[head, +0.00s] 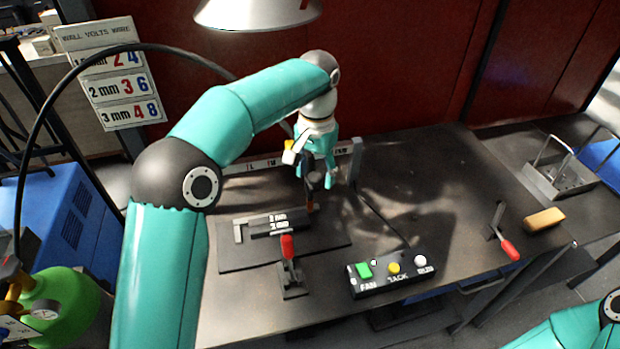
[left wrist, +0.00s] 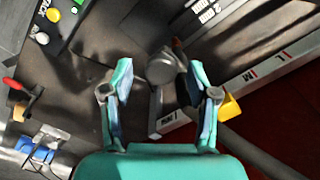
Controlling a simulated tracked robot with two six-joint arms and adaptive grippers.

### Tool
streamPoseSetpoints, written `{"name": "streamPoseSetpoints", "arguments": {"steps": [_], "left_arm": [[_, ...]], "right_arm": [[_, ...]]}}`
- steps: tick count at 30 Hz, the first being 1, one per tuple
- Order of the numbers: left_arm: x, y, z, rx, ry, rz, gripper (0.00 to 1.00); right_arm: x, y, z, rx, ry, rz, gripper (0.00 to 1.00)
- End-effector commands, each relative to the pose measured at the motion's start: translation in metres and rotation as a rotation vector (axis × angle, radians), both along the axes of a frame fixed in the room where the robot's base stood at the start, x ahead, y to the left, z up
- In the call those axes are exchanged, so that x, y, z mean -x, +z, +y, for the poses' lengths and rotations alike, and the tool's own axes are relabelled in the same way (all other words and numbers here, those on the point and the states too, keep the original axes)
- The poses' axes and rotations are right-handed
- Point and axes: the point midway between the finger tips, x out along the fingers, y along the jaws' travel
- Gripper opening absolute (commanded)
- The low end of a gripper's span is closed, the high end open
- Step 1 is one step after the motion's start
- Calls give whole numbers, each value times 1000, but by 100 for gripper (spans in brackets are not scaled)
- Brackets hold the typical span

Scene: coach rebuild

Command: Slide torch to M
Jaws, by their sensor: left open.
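The torch (head: 309,188), dark with a copper-coloured tip, hangs upright below my left gripper (head: 311,170) at the back of the bench. In the left wrist view the grey torch body (left wrist: 163,69) shows between the two spread fingers of my left gripper (left wrist: 163,78), with a gap visible to each side. A pale rail (head: 262,163) with letters runs along the back; in the left wrist view the M is legible on this rail (left wrist: 264,80), to the right of the torch. Part of the rail is hidden behind my gripper. My right gripper is out of view.
A black plate (head: 232,257) with a labelled block (head: 266,224) lies in front of the torch. A red-handled clamp (head: 288,258) and a button box (head: 393,275) stand nearer. A black cable (head: 110,48) arches behind my arm. The bench's right side is mostly clear.

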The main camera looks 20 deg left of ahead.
Motion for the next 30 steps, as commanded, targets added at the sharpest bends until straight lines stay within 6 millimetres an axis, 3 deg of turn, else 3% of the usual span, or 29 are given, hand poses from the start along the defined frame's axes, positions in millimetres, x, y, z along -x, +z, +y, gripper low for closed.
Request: {"name": "streamPoseSetpoints", "arguments": {"steps": [11, 22, 30], "left_arm": [[0, -3, -1, 0, -2, 0, 59], [-1, -4, -1, 0, -3, 0, 0], [0, -4, 1, 0, -1, -1, 0]], "right_arm": [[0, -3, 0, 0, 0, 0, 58], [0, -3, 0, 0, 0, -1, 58], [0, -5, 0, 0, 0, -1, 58]]}}
